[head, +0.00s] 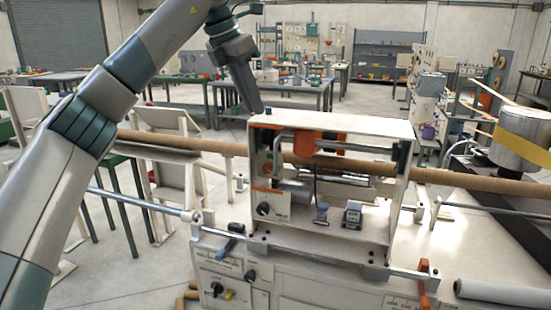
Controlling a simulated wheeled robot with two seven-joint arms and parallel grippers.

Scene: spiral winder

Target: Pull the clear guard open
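The winder's white box-shaped housing (372,122) stands at the middle of the head view, with a cardboard tube (440,177) running through it from side to side. The clear guard is hard to make out against the front opening, and I cannot tell its exact edges. A grey horizontal bar (350,147) runs across the upper part of this opening, in front of an orange part. My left gripper (257,108) points down by the housing's top left corner and appears to hold nothing. Its fingers overlap from this angle, so their gap is hidden. My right gripper is out of view.
The machine bench (330,288) carries knobs and a lower rail with an orange lever (427,278). A silver pot with a yellow band (522,138) stands at the right. Stands support the tube on the left.

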